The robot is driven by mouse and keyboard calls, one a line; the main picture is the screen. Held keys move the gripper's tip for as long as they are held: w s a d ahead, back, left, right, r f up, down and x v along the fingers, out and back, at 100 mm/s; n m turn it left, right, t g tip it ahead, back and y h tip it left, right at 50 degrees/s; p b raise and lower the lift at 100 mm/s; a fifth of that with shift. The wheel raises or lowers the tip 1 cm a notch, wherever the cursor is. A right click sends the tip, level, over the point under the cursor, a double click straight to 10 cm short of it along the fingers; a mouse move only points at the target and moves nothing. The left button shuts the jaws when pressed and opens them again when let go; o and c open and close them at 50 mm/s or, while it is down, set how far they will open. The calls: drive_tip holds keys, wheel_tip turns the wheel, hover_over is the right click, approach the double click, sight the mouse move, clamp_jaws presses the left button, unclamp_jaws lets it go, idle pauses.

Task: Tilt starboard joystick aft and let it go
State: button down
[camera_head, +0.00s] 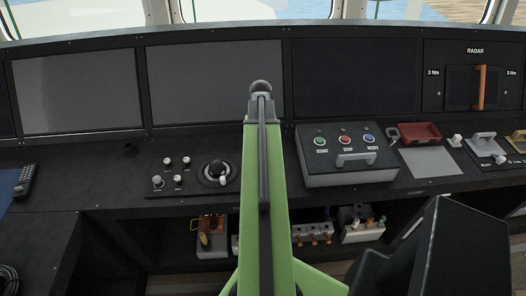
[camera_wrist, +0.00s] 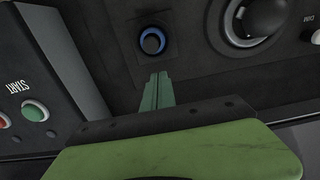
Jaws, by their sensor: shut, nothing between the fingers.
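My gripper (camera_wrist: 158,82) is shut and empty in the wrist view, its narrow fingers together over the dark console. Just beyond the fingertips is a small round black control with a blue ring (camera_wrist: 152,41), which may be the starboard joystick; I cannot tell its tilt. A small gap shows between it and the fingers. In the head view my green arm covers the stretch of console between the trackball and the button box, so neither this control nor my fingers can be made out there.
The trackball (camera_head: 215,172) with several small knobs is left of my arm. Dark screens (camera_head: 215,82) stand behind. Open shelves lie below.

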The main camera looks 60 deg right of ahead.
wheel_tip(320, 180, up, 5)
drive_tip(key=p, duration=0.4)
drive_tip(key=shift+f, duration=0.15)
drive_tip(key=w+a+n, duration=0.6)
drive_tip(key=w+a, duration=1.3)
drive_tip(key=a, duration=0.4)
drive_tip(key=w+a+n, duration=0.1)
drive_tip(key=a+n, duration=0.3)
drive_tip(key=a, duration=2.3)
drive_tip(key=shift+w+a+n, duration=0.25)
drive_tip(key=shift+a+n, duration=0.15)
